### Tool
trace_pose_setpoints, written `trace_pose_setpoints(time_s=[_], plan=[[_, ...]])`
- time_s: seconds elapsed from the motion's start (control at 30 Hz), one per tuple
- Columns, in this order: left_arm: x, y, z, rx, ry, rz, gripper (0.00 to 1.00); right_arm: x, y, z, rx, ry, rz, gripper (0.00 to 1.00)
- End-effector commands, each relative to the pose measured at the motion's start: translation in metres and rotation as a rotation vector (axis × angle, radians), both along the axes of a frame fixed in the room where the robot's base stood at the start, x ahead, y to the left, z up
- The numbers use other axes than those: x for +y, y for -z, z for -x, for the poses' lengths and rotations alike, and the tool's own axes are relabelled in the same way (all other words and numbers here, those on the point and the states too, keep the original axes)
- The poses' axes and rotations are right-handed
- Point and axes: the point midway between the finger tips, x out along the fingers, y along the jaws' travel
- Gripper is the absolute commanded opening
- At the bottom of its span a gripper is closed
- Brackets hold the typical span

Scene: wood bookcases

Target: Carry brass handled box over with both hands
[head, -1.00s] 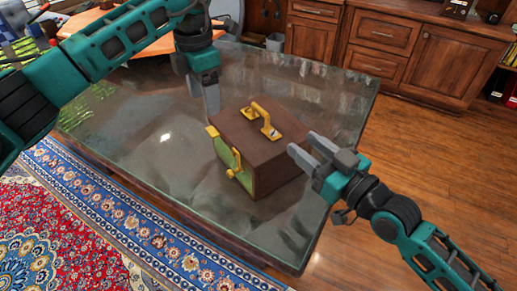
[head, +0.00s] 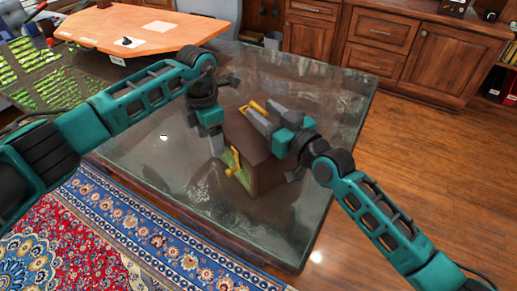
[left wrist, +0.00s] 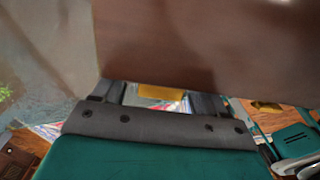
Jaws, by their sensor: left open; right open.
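The brown box (head: 264,172) with brass fittings and a green front stands on the glass-topped table. In the left wrist view the box's brown face (left wrist: 200,40) fills the top, and a brass piece shows between the finger bases. I cannot tell whether either gripper touches the box.
The glass table (head: 150,175) is clear around the box. An orange desk (head: 130,32) with papers stands behind at the left. Wood cabinets (head: 385,45) line the back. A patterned rug (head: 120,240) lies in front, and bare wood floor (head: 430,150) is at the right.

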Motion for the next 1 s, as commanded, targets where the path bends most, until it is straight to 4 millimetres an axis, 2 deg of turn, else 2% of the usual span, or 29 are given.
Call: trace_pose_setpoints(time_s=[0.33, 0.8, 1.0], plan=[[0.0000, 0.0027, -0.0003, -0.001, 0.000, 0.000, 0.72, 0.0018, 0.0003, -0.0019, 0.001, 0.000, 0.001, 0.45], [0.0000, 0.0024, -0.0001, -0.001, 0.000, 0.001, 0.27, 0.0013, 0.0005, -0.0019, 0.001, 0.000, 0.001, 0.00], [0.0001, 0.0023, -0.0001, 0.000, 0.000, 0.000, 0.08, 0.0010, 0.0005, -0.0022, 0.001, 0.001, 0.001, 0.00]])
